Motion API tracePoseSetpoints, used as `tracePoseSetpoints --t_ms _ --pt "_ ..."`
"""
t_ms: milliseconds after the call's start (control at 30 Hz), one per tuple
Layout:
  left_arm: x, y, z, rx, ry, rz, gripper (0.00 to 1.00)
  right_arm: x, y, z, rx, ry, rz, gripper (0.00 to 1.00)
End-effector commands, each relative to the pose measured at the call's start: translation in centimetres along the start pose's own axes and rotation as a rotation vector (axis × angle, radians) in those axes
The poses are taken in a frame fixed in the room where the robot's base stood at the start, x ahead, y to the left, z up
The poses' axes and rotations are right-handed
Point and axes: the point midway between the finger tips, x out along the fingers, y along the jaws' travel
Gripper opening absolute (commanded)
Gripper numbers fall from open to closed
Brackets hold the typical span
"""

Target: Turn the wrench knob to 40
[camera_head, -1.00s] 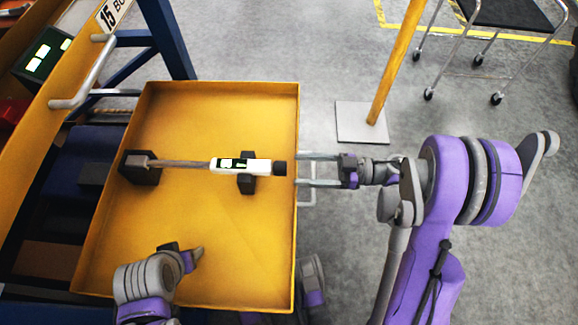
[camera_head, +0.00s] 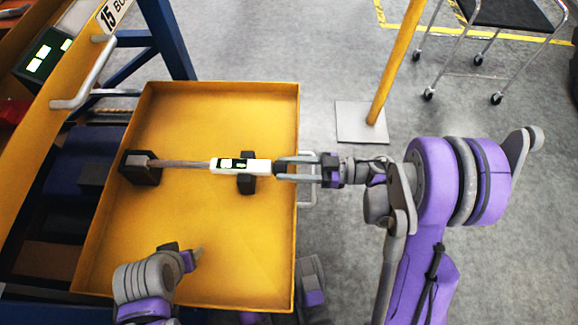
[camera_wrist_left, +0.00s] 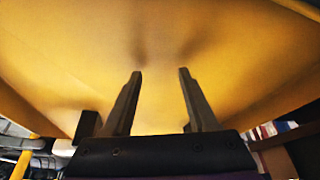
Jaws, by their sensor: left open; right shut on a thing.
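A wrench (camera_head: 190,164) lies level across the yellow tray (camera_head: 200,265) in the head view, resting on two dark blocks. My right gripper (camera_head: 283,168) reaches in from the right over the tray's edge and is shut on the knob. My left gripper (camera_head: 199,253) is low in the tray, apart from the wrench. In the left wrist view its two fingers (camera_wrist_left: 160,72) stand apart with nothing between them.
A blue frame post (camera_head: 168,40) and a silver handle (camera_head: 88,78) stand at the upper left. A yellow pole on a grey base plate (camera_head: 361,123) is right of the tray. A black-topped cart (camera_head: 508,15) is at the upper right. The tray's lower middle is clear.

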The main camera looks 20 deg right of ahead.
Motion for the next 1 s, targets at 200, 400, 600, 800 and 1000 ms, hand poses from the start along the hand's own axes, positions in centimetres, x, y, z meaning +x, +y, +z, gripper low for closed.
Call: tracePoseSetpoints --t_ms 200,400,600,800,1000 --pt "0.01 0.00 0.00 0.000 0.000 0.000 0.58 -0.01 0.00 0.00 -0.011 0.000 0.000 0.00" --pt "0.15 0.00 0.04 0.000 0.000 0.000 0.58 -0.01 0.01 0.02 -0.184 0.000 0.000 0.00" --pt "0.21 0.00 0.05 0.000 0.000 0.000 0.58 -0.02 0.01 0.00 -0.348 0.000 0.000 0.00" --pt "0.21 0.00 0.05 0.000 -0.001 0.000 0.58 -0.02 0.01 0.00 -0.375 0.000 0.000 0.00" --pt "0.21 0.00 0.05 0.000 -0.001 0.000 0.58 -0.02 0.02 0.00 -0.373 0.000 0.000 0.55"
